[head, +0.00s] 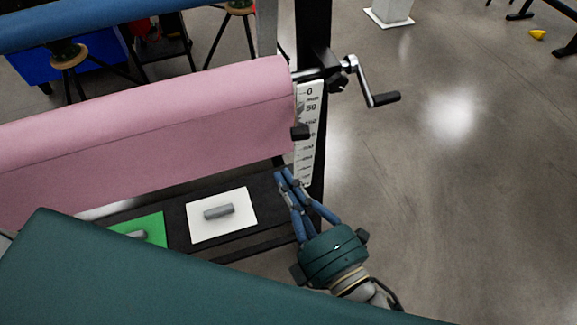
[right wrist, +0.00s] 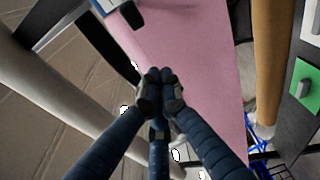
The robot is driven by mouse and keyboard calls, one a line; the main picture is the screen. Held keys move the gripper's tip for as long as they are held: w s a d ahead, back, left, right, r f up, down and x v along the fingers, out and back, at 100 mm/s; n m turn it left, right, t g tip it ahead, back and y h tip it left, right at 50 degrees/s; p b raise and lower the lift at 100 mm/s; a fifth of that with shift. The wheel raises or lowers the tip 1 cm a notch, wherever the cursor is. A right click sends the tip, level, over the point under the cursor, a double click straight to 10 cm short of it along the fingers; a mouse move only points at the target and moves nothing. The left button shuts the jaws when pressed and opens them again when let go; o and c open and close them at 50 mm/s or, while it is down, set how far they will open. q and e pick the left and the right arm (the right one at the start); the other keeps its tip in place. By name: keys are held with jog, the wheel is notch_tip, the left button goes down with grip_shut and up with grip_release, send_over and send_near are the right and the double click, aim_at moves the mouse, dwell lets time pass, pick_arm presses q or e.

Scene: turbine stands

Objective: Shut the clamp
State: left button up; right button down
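A crank handle (head: 375,90) with a dark grip sticks out to the right from the top of a dark upright post. A long pink padded piece (head: 170,135) ends against the post. My right gripper (head: 283,178) is below the knob, near the post's foot. In the right wrist view its fingertips (right wrist: 160,84) are together, with nothing visible between them. My left gripper is out of view.
Grey handles stand on a white plate (head: 235,228) and a green plate (head: 153,223) on the dark lower beam, left of my right gripper. A blue bar (head: 90,22) and stools are behind.

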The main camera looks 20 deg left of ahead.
aim_at(298, 125)
jog(key=x, duration=0.9)
jog(key=d, duration=0.2)
jog(key=w+d+b, duration=0.1)
jog(key=d, duration=0.1)
jog(key=shift+w, duration=0.2)
jog(key=shift+a, duration=0.2)
